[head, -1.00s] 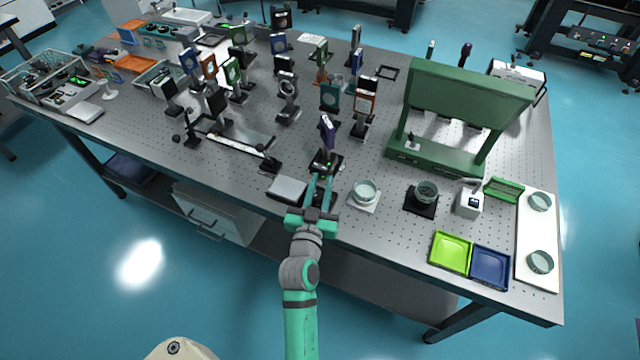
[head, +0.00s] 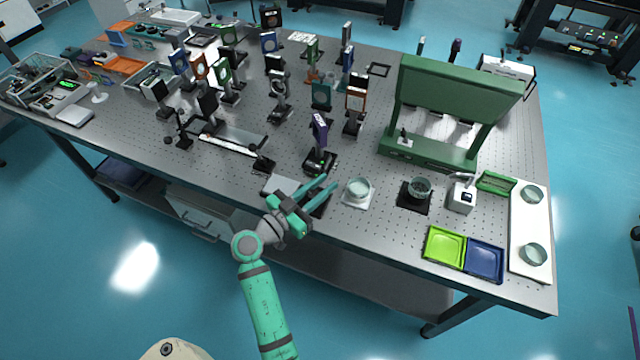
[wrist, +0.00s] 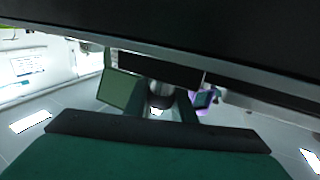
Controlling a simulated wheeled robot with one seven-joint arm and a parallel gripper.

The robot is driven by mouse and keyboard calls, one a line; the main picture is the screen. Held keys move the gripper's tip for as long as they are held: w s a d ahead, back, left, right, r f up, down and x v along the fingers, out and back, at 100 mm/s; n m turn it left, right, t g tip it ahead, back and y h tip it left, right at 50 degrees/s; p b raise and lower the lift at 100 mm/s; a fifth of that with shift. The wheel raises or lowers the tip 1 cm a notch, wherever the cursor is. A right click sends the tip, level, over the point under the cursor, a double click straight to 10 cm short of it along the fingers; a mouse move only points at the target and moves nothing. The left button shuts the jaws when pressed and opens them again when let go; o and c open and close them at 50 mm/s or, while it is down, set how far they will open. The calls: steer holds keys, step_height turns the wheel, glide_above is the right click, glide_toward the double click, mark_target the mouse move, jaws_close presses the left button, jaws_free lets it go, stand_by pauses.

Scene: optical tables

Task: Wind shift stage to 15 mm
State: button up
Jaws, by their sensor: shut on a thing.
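The stage (head: 320,162) with a small green readout stands near the table's front edge. It carries an upright purple-framed optic (head: 319,130); a purple part (wrist: 205,98) also shows in the wrist view. My gripper (head: 329,185) is low in front of the stage, its green fingers slanting up and right. In the wrist view my gripper (wrist: 161,105) is shut on a small grey round knob (wrist: 160,94) between its fingers. The knob is hidden in the head view. I cannot read the stage's setting.
A flat grey box (head: 281,186) lies just left of my fingers. A white stand with a glass dish (head: 359,189) is close on the right. Several optic mounts fill the table behind. A green frame (head: 455,95) stands at the right.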

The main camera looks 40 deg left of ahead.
steer(key=shift+s+d+f+m+g+h, duration=0.1)
steer(key=shift+d+m+g+h, duration=0.15)
steer(key=shift+m+h, duration=0.5)
steer(key=shift+d+r+m+g+h, duration=0.15)
steer(key=shift+m+g+h, duration=0.25)
steer(key=shift+h, duration=0.65)
steer(key=shift+s+d+f+m+g+h, duration=0.15)
steer(key=shift+d+m+g+h, duration=0.1)
steer(key=shift+m+h, duration=0.55)
steer(key=shift+w, duration=0.1)
steer(key=o, duration=1.1)
steer(key=shift+c, duration=0.2)
steer(key=v, duration=1)
steer(key=shift+s+a, duration=0.25)
steer(key=shift+s, duration=0.1)
steer(key=shift+f, duration=0.1)
